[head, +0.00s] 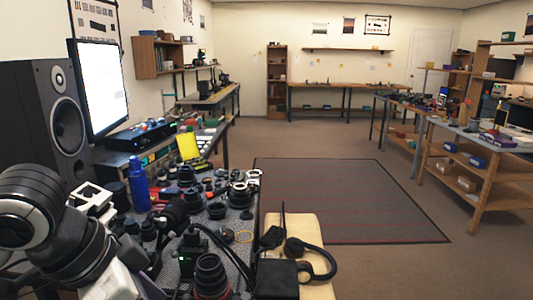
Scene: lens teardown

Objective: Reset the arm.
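My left arm (95,250), with white and black links, comes in at the lower left in the head view and covers the near left part of the workbench. I cannot make out its gripper or fingertips. My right arm and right gripper are not in view. The workbench (240,262) has a perforated dark top crowded with black lens parts and rings. A large black lens barrel (211,272) stands near its front edge. A blue bottle (138,184) stands upright at the bench's left side.
A speaker (55,115) and a lit monitor (100,85) stand at the left. Black headphones (312,258) lie on a light wooden surface (308,228) right of the bench. A dark floor mat (345,200) lies clear beyond. Shelves (480,175) with boxes stand at the right.

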